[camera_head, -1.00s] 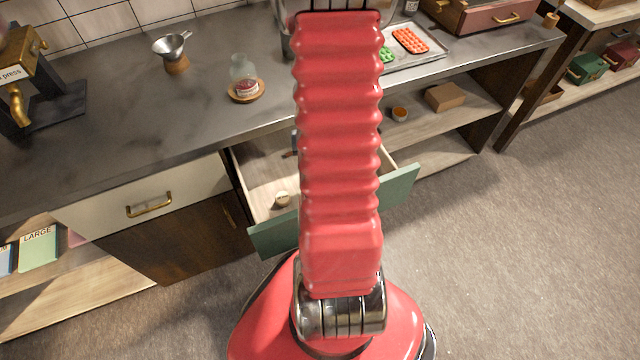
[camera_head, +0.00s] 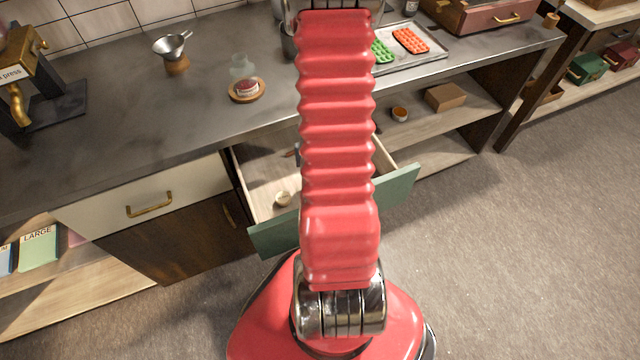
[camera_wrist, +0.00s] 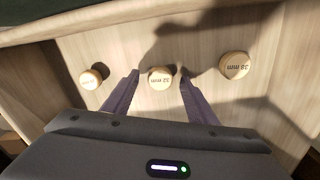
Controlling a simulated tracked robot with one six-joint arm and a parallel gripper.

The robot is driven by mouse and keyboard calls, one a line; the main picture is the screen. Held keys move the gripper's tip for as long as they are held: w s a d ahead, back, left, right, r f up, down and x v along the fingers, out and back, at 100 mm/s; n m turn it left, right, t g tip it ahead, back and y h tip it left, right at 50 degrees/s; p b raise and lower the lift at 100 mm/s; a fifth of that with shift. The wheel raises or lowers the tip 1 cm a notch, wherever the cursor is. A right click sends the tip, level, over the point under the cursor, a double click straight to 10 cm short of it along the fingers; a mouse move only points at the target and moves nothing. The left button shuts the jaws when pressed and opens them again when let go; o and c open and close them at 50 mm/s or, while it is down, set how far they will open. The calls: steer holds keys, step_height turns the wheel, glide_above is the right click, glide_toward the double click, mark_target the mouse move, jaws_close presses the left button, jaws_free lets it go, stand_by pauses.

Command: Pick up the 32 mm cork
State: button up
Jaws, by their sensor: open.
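The 32 mm cork (camera_wrist: 161,78) is the middle one of three round corks on the pale drawer floor in the wrist view, its printed label upside down. My gripper (camera_wrist: 159,75) is open, with its two purple-grey fingers pointing towards the corks. One finger is on each side of the middle cork, with a gap on both sides. Whether the fingertips are down at the cork's height is hard to tell. In the head view my arm hides the gripper and much of the drawer; one cork (camera_head: 282,199) shows there, its label unreadable.
A 38 mm cork (camera_wrist: 234,65) lies right of the fingers and another cork (camera_wrist: 91,79) lies left, its label unclear. The pulled-out drawer has a green front (camera_head: 398,190). The grey counter (camera_head: 130,105) above it holds a funnel (camera_head: 170,46) and a wooden coaster (camera_head: 246,96).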

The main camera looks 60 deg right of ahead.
steer(key=shift+c, duration=0.2)
stand_by(0.4)
steer(key=c, duration=1.1)
